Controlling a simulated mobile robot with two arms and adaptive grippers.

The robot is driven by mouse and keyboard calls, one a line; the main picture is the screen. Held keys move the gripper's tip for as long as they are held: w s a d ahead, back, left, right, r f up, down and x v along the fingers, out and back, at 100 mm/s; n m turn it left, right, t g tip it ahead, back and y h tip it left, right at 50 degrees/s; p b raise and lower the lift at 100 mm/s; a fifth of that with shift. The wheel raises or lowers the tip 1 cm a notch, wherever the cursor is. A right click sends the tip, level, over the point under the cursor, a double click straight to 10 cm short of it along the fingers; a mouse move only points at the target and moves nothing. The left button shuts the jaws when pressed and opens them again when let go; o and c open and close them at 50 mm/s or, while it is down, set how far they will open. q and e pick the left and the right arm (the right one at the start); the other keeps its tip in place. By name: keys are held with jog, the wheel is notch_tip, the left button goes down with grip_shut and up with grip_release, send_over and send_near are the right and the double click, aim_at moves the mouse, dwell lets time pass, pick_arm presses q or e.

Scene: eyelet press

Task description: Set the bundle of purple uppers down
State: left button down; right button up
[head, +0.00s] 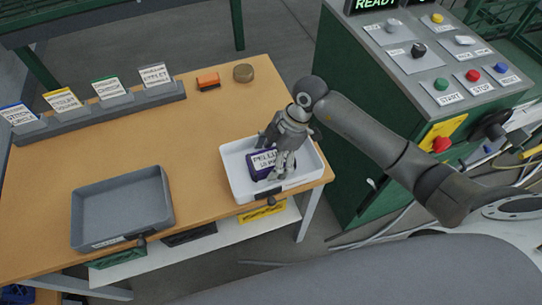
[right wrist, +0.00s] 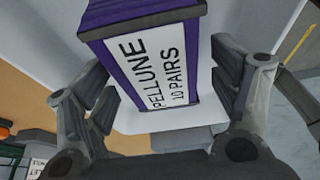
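The bundle of purple uppers (head: 262,163), with a white label reading PELLUNE 10 PAIRS, is inside the white tray (head: 233,183) at the table's right front corner. It appears to rest on the tray floor. My right gripper (head: 279,172) reaches down into the tray at the bundle and hides its right part. In the right wrist view the bundle (right wrist: 150,55) lies between the two fingers of my right gripper (right wrist: 160,92). The fingers are spread, with narrow gaps showing beside the bundle. My left gripper is not in view.
A grey tray (head: 76,212) stands empty at the table's front left. A rack (head: 100,116) with several label cards runs along the back left. An orange-and-black block (head: 208,82) and a round brown tin (head: 243,73) sit behind. The green control cabinet (head: 350,130) stands right of the table.

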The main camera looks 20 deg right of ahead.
jog(key=v, duration=1.2)
jog(key=shift+b, duration=0.45)
